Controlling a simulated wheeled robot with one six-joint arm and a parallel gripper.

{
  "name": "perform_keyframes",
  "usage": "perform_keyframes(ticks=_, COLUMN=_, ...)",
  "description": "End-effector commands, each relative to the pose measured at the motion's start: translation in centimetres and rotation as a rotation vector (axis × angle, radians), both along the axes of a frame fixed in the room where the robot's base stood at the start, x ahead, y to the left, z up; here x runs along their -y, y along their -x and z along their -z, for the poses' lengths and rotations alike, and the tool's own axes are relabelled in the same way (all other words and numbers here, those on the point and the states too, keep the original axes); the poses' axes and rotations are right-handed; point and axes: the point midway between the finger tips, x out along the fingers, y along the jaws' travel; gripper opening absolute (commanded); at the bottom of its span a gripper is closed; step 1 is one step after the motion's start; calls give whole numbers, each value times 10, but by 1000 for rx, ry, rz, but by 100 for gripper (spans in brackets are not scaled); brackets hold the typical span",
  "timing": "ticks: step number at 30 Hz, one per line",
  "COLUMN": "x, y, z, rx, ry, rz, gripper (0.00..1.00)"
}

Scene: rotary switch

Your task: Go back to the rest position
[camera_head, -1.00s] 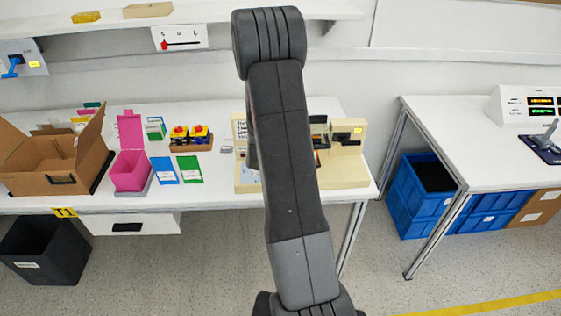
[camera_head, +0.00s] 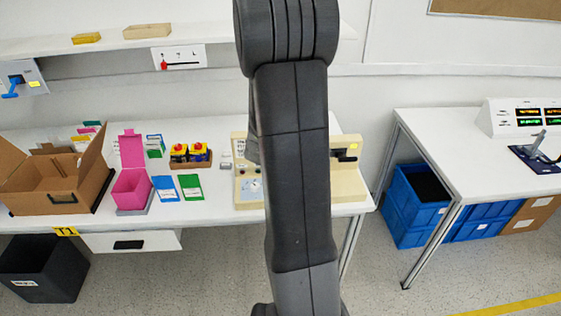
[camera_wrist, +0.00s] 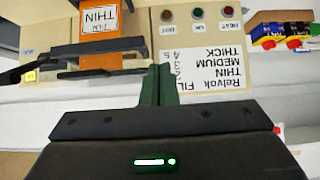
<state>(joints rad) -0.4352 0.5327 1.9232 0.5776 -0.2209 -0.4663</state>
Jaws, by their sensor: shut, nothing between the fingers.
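The beige machine (camera_head: 348,184) stands on the white table, with its middle hidden behind my arm. The gripper is hidden in the head view.
A shelf (camera_head: 215,37) runs above. A second table (camera_head: 460,150) with blue crates (camera_head: 415,205) beneath stands right, across a gap.

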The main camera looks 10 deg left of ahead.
Motion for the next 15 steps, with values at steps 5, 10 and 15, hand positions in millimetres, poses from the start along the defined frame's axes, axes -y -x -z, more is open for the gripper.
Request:
perform_keyframes(ticks=5, x=0, y=1, z=0, rx=0, ry=0, rz=0, gripper=0)
perform_keyframes(ticks=10, x=0, y=1, z=0, rx=0, ry=1, rz=-1, gripper=0)
perform_keyframes(ticks=15, x=-1, y=-4, z=8, rx=-1, ry=2, rz=-1, gripper=0)
